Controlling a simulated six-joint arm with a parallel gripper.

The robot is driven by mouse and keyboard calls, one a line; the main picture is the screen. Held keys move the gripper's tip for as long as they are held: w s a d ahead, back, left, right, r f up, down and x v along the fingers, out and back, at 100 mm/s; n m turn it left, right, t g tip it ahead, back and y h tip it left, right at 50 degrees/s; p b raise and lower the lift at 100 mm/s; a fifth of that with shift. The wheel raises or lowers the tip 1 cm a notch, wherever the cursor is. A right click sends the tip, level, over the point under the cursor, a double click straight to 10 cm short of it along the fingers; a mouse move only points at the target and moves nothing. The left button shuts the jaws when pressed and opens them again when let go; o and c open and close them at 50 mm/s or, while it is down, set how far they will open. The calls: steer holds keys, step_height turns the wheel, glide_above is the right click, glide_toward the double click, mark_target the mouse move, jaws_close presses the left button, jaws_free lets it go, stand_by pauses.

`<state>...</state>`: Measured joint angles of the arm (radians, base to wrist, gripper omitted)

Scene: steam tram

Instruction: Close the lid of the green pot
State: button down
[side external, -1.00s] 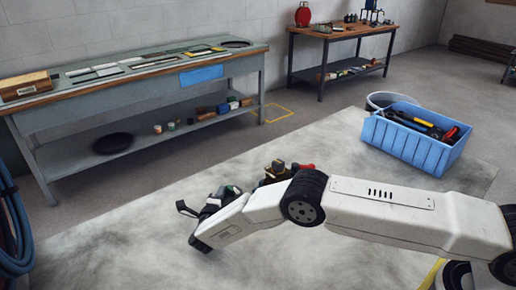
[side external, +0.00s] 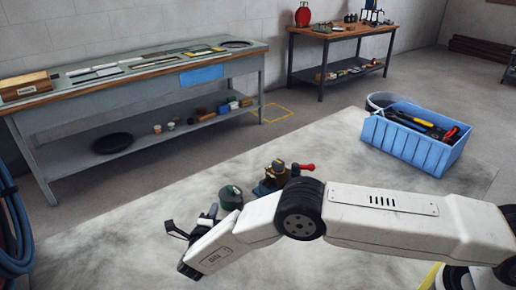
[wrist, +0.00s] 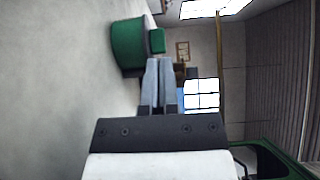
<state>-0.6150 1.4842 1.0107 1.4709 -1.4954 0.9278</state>
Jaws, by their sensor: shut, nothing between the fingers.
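The green pot (side external: 231,200) stands on the grey work surface, left of the middle in the side view, and looks small and dark there. In the wrist view, which is turned on its side, its green body (wrist: 128,44) is at the upper left, with a smaller green part beside it on the right. I cannot tell how the lid sits. My gripper (side external: 190,226) is left of and in front of the pot, apart from it. Its fingers (wrist: 158,62) are together and empty in the wrist view.
A small machine with a red handle (side external: 305,168) stands just behind and right of the pot. A blue crate of tools (side external: 405,145) is at the far right of the surface. The surface left of the pot looks clear.

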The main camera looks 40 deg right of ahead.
step_height(320, 180, up, 12)
steer(key=s+n+t+y, duration=0.2)
steer(key=n+t+y, duration=0.2)
steer(key=n, duration=1.6)
steer(key=s+f+n+y, duration=0.1)
steer(key=f+n, duration=0.3)
steer(key=n, duration=0.3)
steer(key=s+f+n+t+y, duration=0.1)
steer(key=f+n, duration=0.3)
steer(key=n, duration=0.4)
steer(key=s+f+n+y, duration=0.2)
steer(key=f+n+y, duration=0.1)
steer(key=n, duration=0.4)
steer(key=shift+s+a+f+n, duration=0.15)
steer(key=shift+s+f+n, duration=0.05)
steer(key=shift+f+n, duration=0.25)
steer(key=shift+w, duration=0.15)
